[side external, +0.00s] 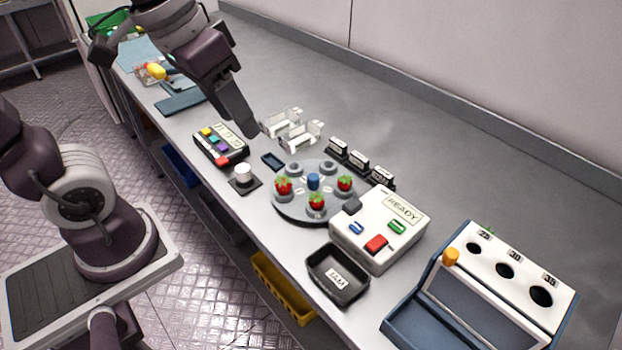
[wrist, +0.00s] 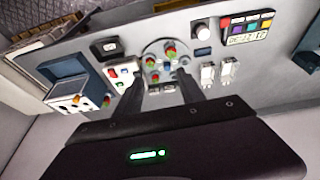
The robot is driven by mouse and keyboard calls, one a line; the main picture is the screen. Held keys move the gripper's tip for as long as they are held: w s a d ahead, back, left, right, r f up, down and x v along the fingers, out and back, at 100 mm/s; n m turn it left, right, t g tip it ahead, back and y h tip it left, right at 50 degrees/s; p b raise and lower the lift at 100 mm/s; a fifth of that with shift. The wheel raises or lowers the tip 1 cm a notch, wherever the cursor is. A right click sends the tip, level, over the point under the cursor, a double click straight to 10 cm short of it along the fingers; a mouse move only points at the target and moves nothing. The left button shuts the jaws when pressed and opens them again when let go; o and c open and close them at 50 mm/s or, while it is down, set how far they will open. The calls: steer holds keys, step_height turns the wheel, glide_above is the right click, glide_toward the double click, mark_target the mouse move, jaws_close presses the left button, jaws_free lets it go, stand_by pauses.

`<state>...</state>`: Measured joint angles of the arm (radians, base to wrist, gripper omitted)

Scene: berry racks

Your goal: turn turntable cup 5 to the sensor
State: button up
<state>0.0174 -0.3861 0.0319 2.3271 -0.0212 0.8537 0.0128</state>
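The round grey turntable (side external: 294,208) stands mid-bench, with a blue centre knob (side external: 313,181) and a ring of cups. Red strawberries sit at its left (side external: 283,185), front (side external: 317,201) and right (side external: 345,183). Two cups at the back (side external: 295,168) look empty; cup numbers are too small to read. The white box (side external: 380,250) with a READY display (side external: 403,208) stands at the turntable's right, its dark block (side external: 352,206) at the turntable's edge. My gripper (side external: 248,132) is above the bench, behind and left of the turntable. In the wrist view its fingers (wrist: 160,80) are apart and empty.
A dark tray (side external: 338,275) lies in front of the white box. A button panel (side external: 220,146) and a white knob (side external: 243,175) are to the left. White racks (side external: 300,135) and small black labelled blocks (side external: 358,160) stand behind. A blue-and-white sorter (side external: 490,285) is at right.

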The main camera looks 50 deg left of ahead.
steer(key=w+f+g, duration=0.1)
steer(key=w+f, duration=0.2)
steer(key=w, duration=0.3)
steer(key=g, duration=0.3)
glide_above(313, 176)
step_height(313, 176, down, 12)
steer(key=shift+f, duration=0.25)
step_height(313, 176, down, 7)
steer(key=shift+s+r, duration=0.1)
steer(key=shift+r, duration=0.1)
jaws_close()
